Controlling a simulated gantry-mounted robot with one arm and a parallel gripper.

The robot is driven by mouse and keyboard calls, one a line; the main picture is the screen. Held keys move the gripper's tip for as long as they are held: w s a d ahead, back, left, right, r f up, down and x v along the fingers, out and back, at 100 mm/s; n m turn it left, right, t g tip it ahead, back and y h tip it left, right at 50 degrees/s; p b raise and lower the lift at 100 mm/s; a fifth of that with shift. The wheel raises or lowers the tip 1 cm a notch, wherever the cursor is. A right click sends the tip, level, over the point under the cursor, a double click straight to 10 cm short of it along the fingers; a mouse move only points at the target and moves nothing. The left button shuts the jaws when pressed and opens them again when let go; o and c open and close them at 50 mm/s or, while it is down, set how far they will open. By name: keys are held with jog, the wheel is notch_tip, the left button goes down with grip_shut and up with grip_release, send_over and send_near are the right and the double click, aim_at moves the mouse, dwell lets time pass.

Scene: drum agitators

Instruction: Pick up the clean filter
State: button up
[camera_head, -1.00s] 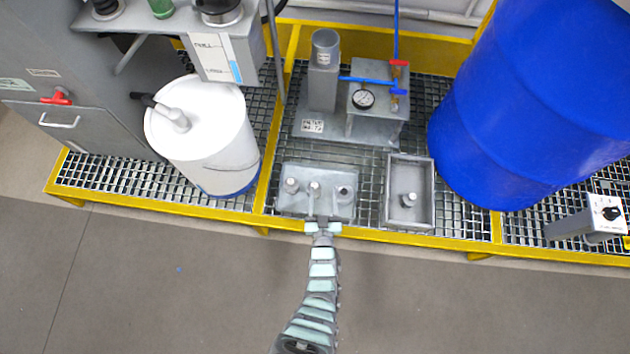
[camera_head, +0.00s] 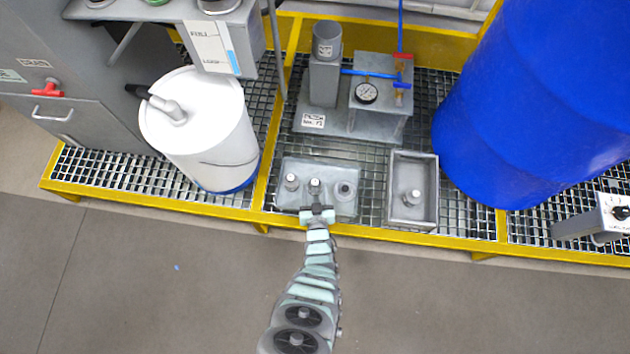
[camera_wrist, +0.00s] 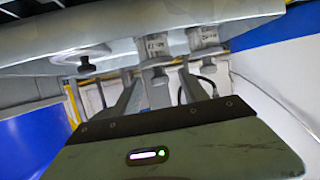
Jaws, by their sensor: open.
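A grey filter holder plate (camera_head: 330,205) sits on the grating near the front edge. Two small pale-topped filters stand upright in it: a left filter (camera_head: 291,182) and a middle filter (camera_head: 315,186). The right socket (camera_head: 345,190) looks empty. My gripper (camera_head: 316,205) is at the plate's front edge, in front of the middle filter. In the wrist view my open fingers (camera_wrist: 157,90) point towards the middle filter (camera_wrist: 155,47), which appears between them; contact cannot be told. The other filter (camera_wrist: 203,38) is beside it. Labels are too blurred to tell which is clean.
A grey bin (camera_head: 428,217) with another filter-like piece (camera_head: 411,198) stands right of the plate. Behind are a pump unit with a gauge (camera_head: 366,92) and blue pipe. A white drum (camera_head: 205,130) is left, a blue drum (camera_head: 530,110) right. A yellow rail (camera_head: 380,234) edges the platform.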

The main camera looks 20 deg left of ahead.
aim_at(315, 186)
jog(key=b+x, duration=0.1)
jog(key=x, duration=0.2)
jog(key=shift+w+b, duration=0.15)
jog(key=shift+b, duration=0.2)
jog(key=shift+w+a+r, duration=0.1)
jog(key=shift+w+a, duration=0.05)
jog(key=shift+w, duration=0.15)
jog(key=shift+s, duration=0.1)
jog(key=shift+c, duration=0.4)
grip_shut()
